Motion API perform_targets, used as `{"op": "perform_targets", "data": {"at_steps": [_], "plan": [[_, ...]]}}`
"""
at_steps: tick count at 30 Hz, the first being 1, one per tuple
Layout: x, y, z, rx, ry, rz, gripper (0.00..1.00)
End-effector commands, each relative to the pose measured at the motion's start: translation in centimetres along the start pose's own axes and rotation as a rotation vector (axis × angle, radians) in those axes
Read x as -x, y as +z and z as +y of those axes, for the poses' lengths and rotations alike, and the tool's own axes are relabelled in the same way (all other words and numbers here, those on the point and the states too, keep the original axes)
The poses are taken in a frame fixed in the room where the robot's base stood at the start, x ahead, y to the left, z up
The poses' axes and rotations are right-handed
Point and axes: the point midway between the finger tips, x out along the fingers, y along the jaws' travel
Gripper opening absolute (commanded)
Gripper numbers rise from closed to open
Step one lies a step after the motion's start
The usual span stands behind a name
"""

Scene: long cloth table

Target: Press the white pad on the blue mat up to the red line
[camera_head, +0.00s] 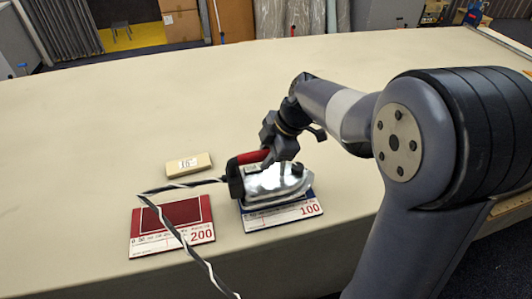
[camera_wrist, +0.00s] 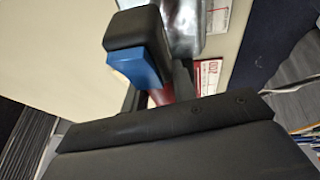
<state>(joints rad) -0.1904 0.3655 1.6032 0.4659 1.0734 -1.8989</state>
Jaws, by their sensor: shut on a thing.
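A silver iron (camera_head: 276,180) with a red handle (camera_head: 252,157) sits on or just above the blue mat (camera_head: 247,207), marked 100; I cannot tell whether it touches. My gripper (camera_head: 270,157) is shut on the red handle. The iron hides most of the mat. I cannot make out the white pad or the red line. In the wrist view, part of the red handle (camera_wrist: 161,96) shows between the dark fingers, with the silver iron body (camera_wrist: 187,30) beyond.
A red mat (camera_head: 172,236) marked 200 lies left of the blue one. The iron's black-and-white cord (camera_head: 180,238) crosses it and runs off the front edge. A small tan block (camera_head: 188,168) with a label lies behind the mats. The cloth table (camera_head: 130,110) is clear farther back.

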Motion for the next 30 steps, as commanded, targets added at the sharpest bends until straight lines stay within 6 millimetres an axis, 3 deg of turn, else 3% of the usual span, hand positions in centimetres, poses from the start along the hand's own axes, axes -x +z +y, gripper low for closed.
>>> {"op": "perform_targets", "data": {"at_steps": [30], "plan": [[-0.53,0.20,0.01,0.001,0.006,0.001,0.00]]}}
